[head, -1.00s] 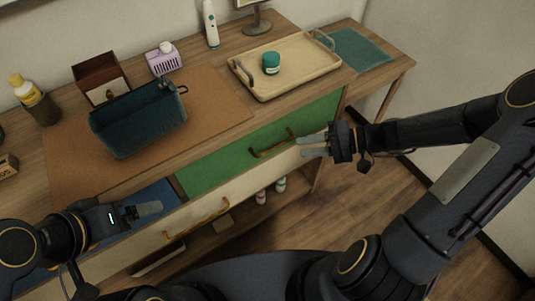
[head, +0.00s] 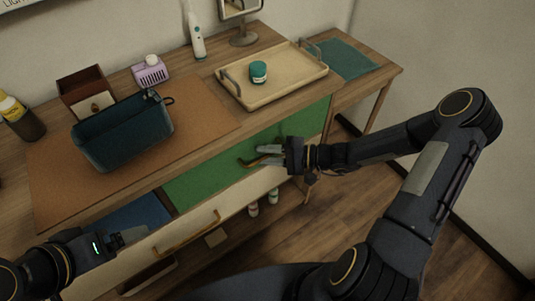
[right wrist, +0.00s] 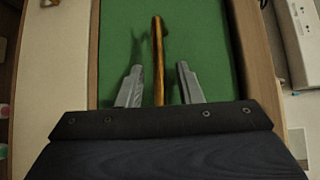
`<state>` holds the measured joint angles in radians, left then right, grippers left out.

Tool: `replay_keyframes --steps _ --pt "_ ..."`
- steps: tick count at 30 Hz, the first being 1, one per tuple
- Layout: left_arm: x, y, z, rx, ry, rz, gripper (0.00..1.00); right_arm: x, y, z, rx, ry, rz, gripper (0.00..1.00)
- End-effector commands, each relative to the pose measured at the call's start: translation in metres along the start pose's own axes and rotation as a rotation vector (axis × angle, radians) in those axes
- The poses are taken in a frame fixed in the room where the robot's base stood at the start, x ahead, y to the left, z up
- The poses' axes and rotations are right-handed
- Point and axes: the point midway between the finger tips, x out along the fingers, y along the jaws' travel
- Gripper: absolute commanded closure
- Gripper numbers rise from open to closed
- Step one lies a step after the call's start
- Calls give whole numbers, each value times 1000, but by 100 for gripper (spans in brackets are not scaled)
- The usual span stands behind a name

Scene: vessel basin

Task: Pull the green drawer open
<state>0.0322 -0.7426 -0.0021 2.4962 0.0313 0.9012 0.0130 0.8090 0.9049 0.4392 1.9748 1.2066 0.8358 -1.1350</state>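The green drawer (head: 205,181) is in the dresser's front, right of a blue drawer (head: 140,214); its front also fills the middle of the right wrist view (right wrist: 205,40). Its brass handle (head: 245,162) stands out from the front. My right gripper (head: 268,156) is at the handle. In the right wrist view it is open, with the handle (right wrist: 158,50) running between the two fingers and a gap on each side. My left gripper (head: 130,237) is in front of the blue drawer, away from the green one; its opening is unclear.
A cream drawer (head: 240,192) with a brass handle (head: 188,236) lies below. On top are a dark teal basin (head: 120,138), a wooden tray (head: 290,92) with a teal-lidded jar (head: 258,72), and a purple box (head: 150,73). Floor is clear at the right.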

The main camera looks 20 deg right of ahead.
Motion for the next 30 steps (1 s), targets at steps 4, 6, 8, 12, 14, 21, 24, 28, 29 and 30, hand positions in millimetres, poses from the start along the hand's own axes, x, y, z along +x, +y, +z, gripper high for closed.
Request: replay_keyframes --steps 4,6,8,12,14,21,24,28,29,30 --pt "0 0 0 0 0 0 9 0 0 0 0 0 0 67" --pt "0 0 0 0 0 0 9 0 0 0 0 0 0 70" --pt "0 0 0 0 0 0 9 0 0 0 0 0 0 78" --pt "0 0 0 0 0 0 9 0 0 0 0 0 0 96" --pt "0 0 0 0 0 0 9 0 0 0 0 0 1 100" --pt "0 0 0 0 0 0 9 0 0 0 0 0 1 100" --pt "0 0 0 0 0 0 9 -2 1 1 0 1 1 100" --pt "1 0 1 0 0 0 9 -8 3 7 1 2 2 100" --pt "2 -1 1 0 0 0 9 -11 4 10 1 1 2 100" --pt "2 -1 1 0 0 0 9 -15 5 13 2 2 2 100"
